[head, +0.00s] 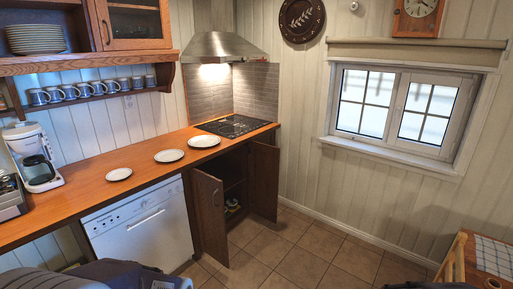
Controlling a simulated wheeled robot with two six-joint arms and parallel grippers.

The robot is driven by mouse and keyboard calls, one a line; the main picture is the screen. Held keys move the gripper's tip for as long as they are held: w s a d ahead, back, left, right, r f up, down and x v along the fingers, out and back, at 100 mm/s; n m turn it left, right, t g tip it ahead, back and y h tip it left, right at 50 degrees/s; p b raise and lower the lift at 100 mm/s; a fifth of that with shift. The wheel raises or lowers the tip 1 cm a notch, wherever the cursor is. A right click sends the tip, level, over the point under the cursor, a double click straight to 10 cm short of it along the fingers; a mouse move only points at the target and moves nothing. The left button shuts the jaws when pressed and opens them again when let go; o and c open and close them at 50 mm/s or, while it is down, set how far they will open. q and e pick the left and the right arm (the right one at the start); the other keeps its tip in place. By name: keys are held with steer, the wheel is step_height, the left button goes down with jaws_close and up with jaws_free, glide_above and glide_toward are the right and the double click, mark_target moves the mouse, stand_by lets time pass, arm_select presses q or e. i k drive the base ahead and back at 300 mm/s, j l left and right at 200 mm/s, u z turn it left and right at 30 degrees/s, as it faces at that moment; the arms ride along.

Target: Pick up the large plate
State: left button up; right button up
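Three white plates lie in a row on the wooden counter (85,202). The large plate (204,141) is the farthest, flat beside the hob. A medium plate (169,155) lies to its left and nearer. A small plate (118,174) is the nearest of the three. Nothing covers the large plate. Dark parts that look like my own arms show at the bottom edge, well away from the plates. No fingertips of my left or right gripper are in view.
The black hob (234,126) sits at the counter's far end under a hood (222,46). Below it, cabinet doors (210,215) stand open over the floor. A dishwasher (140,230) is under the counter. A coffee maker (34,157) stands at left. A table (450,262) is at lower right.

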mark_target(202, 140)
steer(key=i+u, duration=0.2)
steer(key=i, duration=0.3)
steer(key=i+l+u, duration=0.2)
steer(key=i, duration=0.3)
steer(key=i+l+u, duration=0.2)
steer(key=i, duration=0.3)
steer(key=i+l+u, duration=0.2)
steer(key=i+l, duration=0.15)
steer(key=i+l+u, duration=0.45)
steer(key=u, duration=0.15)
steer(key=i+l+u, duration=0.45)
steer(key=l+u, duration=0.15)
steer(key=l, duration=0.15)
steer(key=i+l+u, duration=0.15)
steer(key=l+u, duration=0.15)
steer(key=i+l+u, duration=0.1)
steer(key=l+u, duration=0.25)
steer(key=l, duration=0.15)
steer(key=l+u, duration=0.3)
steer(key=l, duration=0.15)
